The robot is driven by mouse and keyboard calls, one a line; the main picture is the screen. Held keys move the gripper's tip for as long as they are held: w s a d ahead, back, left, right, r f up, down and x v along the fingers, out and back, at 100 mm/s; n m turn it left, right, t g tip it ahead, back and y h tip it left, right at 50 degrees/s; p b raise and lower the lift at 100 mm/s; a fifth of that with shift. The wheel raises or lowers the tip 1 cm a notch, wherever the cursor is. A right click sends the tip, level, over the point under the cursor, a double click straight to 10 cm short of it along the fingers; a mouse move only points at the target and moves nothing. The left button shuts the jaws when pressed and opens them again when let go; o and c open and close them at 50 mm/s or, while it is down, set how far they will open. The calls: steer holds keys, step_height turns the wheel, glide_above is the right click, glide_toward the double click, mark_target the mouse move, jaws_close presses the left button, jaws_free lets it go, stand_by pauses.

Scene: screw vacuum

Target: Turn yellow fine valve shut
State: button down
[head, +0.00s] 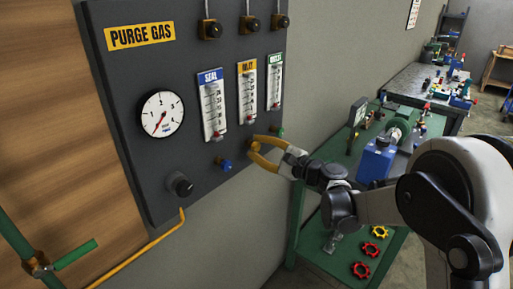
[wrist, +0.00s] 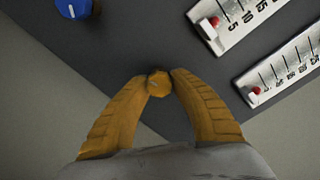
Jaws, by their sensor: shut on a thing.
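The yellow fine valve (head: 257,141) is a small knob on the dark purge gas panel (head: 130,75), under the middle flow meter. In the wrist view the valve (wrist: 159,83) is a faceted yellow knob seen end-on. My gripper (head: 253,145) has yellow-orange fingers and reaches the panel from the right. In the wrist view its fingertips (wrist: 158,84) sit on both sides of the knob and close on it. The knob's stem and any marking of its position are hidden.
A blue knob (head: 224,164) sits to the left and a green knob (head: 278,132) to the right. A black knob (head: 181,185) is lower left. Flow meters (head: 247,92) stand above, beside a round gauge (head: 161,113). A green bench (head: 345,195) with parts stands right of the panel.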

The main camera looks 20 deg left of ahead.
steer(key=shift+m, duration=1.2)
steer(key=c, duration=1.1)
jaws_free()
steer(key=v, duration=1.2)
steer(key=shift+s, duration=0.1)
